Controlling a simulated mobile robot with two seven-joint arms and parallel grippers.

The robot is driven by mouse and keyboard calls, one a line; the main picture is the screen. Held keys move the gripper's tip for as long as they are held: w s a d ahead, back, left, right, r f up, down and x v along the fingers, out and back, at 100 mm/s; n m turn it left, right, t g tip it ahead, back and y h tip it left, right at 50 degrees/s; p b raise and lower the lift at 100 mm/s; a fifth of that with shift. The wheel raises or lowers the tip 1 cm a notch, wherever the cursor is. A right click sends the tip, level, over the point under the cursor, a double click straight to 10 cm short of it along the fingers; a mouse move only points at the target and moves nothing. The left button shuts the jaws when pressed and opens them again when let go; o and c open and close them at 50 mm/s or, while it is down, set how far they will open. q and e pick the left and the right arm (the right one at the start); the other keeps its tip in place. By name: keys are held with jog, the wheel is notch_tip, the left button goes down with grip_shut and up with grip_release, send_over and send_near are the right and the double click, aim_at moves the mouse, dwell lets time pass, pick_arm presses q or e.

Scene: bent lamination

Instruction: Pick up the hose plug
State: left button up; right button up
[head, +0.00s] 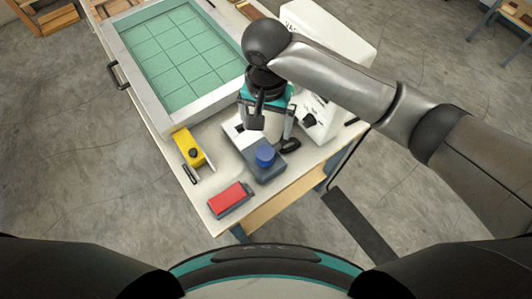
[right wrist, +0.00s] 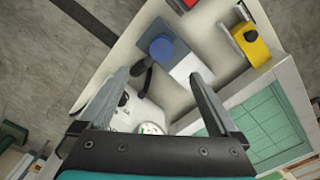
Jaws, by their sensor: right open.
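A small black piece (head: 289,146), which looks like the hose plug, lies on the table beside the blue-knobbed block. In the right wrist view the black piece (right wrist: 146,74) shows between my fingers, nearer the left one. My right gripper (head: 273,130) points down above the table with its jaws apart and nothing between them in its grip. It also shows in the right wrist view (right wrist: 160,78). The gap in height between fingertips and black piece is hard to tell. My left gripper is not in view.
A grey block with a blue knob (head: 265,155) and white plate stands close by. A white machine (head: 318,118) stands right of the gripper. A yellow tool (head: 188,147), a red block (head: 228,197) and a green gridded frame (head: 131,62) occupy the table (head: 205,185).

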notch_tip(320, 180, down, 14)
jog(key=shift+a+r+b, duration=0.1)
jog(key=shift+r+b, duration=0.05)
jog(key=shift+b, duration=0.8)
jog(key=c, duration=1.5)
jog(key=shift+r, duration=0.1)
notch_tip(320, 180, up, 20)
jog(key=p, duration=0.3)
jog(key=b, duration=0.2)
send_near(266, 152)
jog(key=shift+a+f+b, duration=0.1)
jog(key=shift+f+b, duration=0.7)
jog(key=shift+f, duration=1.5)
